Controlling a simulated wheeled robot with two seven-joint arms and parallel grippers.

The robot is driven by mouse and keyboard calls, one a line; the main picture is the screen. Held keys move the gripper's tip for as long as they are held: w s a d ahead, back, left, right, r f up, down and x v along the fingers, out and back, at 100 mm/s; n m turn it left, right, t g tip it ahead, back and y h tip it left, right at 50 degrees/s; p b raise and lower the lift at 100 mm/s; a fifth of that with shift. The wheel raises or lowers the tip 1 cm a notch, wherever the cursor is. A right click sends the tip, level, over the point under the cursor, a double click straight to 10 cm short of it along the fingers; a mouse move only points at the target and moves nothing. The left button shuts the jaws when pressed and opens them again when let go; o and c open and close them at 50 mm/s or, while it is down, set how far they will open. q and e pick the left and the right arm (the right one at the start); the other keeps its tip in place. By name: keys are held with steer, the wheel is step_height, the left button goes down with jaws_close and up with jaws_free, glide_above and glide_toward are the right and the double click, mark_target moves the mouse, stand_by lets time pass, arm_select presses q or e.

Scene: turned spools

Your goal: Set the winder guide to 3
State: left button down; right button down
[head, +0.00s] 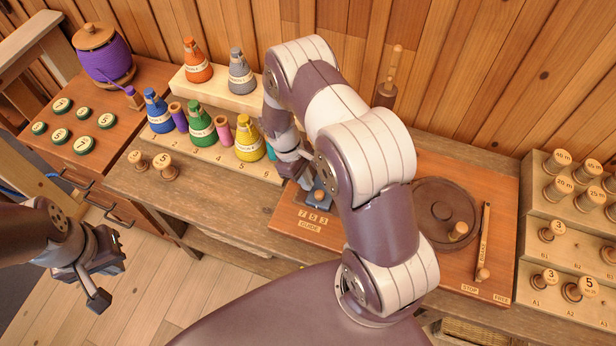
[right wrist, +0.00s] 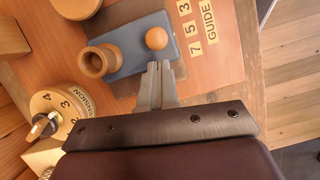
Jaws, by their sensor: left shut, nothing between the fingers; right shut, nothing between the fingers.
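The winder guide is a blue-grey plate (right wrist: 130,50) with an orange ball knob (right wrist: 156,38) and a wooden eyelet ring (right wrist: 97,60) on it. The labels 7, 5 and 3 (right wrist: 189,27) run along its end, beside the word GUIDE (right wrist: 210,40). The knob appears roughly level with the 5; its exact setting I cannot tell. They also show in the head view, where my right arm partly covers the plate (head: 318,197). My right gripper (right wrist: 160,66) is shut and empty, its tips close beside the knob; contact is unclear. My left gripper (head: 100,298) is shut and empty, left of the bench.
A tension dial (right wrist: 58,105) is beside the guide. The winder board (head: 450,170) holds a round wheel (head: 440,200) and a stop/free lever (head: 484,240). Thread cones (head: 200,125) stand left; a stepped rack of spools (head: 560,250) stands right.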

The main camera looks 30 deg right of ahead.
mark_target(321, 191)
steer(key=shift+s+d, duration=0.2)
steer(key=shift+s, duration=0.2)
steer(key=shift+w, duration=0.1)
steer(key=shift+s+d+p, duration=0.35)
steer(key=shift+s+d, duration=0.85)
steer(key=shift+s, duration=0.25)
